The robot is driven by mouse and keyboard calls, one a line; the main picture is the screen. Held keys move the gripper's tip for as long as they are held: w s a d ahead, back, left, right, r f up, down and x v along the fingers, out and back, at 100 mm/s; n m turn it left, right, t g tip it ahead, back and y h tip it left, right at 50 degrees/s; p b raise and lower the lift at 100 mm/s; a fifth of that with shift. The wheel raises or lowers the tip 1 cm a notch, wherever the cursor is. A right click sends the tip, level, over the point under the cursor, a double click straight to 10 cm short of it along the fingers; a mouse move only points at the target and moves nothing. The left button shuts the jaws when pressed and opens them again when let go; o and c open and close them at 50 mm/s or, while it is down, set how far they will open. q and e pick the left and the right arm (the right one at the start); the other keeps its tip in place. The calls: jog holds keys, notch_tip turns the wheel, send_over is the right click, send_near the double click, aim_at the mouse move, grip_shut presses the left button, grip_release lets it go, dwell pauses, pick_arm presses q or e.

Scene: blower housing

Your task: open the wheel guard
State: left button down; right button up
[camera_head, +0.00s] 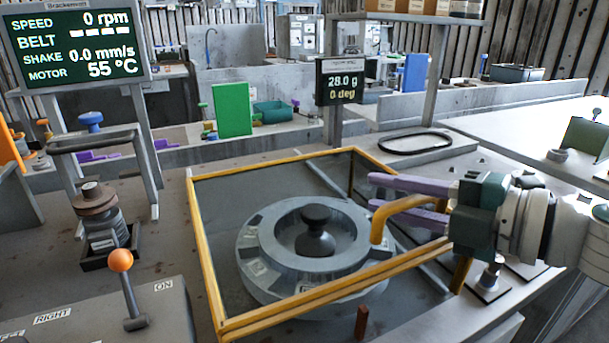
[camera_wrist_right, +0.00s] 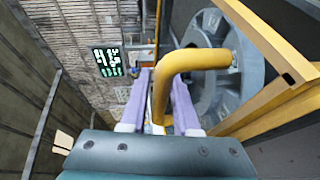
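The wheel guard (camera_head: 207,262) is a see-through panel in a yellow frame. It lies over the round grey wheel housing (camera_head: 262,245), which has a black knob (camera_head: 316,232) at its centre. A bent yellow handle (camera_head: 382,222) is at the guard's right side. My right gripper (camera_head: 370,192) reaches in from the right, its two purple fingers on either side of the handle. In the right wrist view the handle (camera_wrist_right: 160,90) runs between the fingers; whether both touch it is unclear. My left gripper is out of view.
A control box with an orange-knobbed lever (camera_head: 121,262) stands at front left. A motor-like part (camera_head: 97,215) under a grey frame is at left. A black ring (camera_head: 415,142) lies on the bench at back right.

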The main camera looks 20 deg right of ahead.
jog(key=shift+c, duration=0.2)
grip_shut()
dwell(1.3)
